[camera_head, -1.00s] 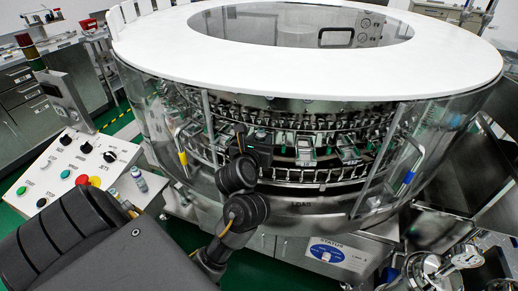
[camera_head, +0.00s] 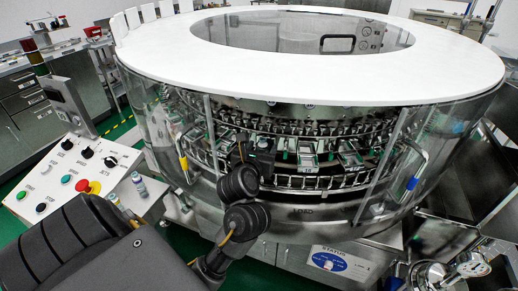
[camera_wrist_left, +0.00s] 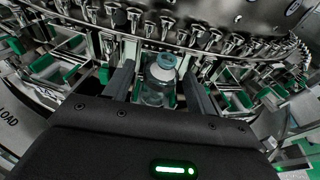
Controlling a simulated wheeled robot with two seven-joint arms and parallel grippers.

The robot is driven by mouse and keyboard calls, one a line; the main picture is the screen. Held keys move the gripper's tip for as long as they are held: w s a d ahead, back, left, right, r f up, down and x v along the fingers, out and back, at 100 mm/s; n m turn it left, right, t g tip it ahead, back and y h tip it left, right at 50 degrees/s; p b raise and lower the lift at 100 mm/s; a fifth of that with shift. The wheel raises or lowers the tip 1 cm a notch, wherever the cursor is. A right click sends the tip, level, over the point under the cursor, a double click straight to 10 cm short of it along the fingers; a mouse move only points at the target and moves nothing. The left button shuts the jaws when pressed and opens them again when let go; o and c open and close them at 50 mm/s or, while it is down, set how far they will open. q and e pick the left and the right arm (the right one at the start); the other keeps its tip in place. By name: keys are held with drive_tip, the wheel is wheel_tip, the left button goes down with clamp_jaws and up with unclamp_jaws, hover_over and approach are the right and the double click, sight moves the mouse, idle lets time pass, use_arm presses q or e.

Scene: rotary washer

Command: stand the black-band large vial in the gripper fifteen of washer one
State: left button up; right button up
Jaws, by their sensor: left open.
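A clear large vial (camera_wrist_left: 158,84) with a teal top stands upright between the fingers of my left gripper (camera_wrist_left: 157,88) in the left wrist view. The fingers are open, one on each side, with a gap to the glass. No black band can be made out on it. In the head view my left gripper (camera_head: 258,150) is at the front of washer one (camera_head: 300,215), among its ring of metal holders with green parts. The vial is hidden there. I cannot read the holder number at the vial. My right gripper is not in view.
Neighbouring metal holders (camera_wrist_left: 82,70) and the nozzle row (camera_wrist_left: 200,38) crowd both sides of the left gripper. A clear curved guard (camera_head: 440,140) and handles flank the opening. Small vials (camera_head: 140,184) stand beside the control panel (camera_head: 75,175).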

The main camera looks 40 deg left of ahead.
use_arm(q)
drive_tip(key=shift+r+p, duration=0.3)
drive_tip(key=p+v, duration=0.8)
drive_tip(key=v, duration=0.4)
drive_tip(key=shift+f+p, duration=0.2)
drive_tip(key=shift+p, duration=0.2)
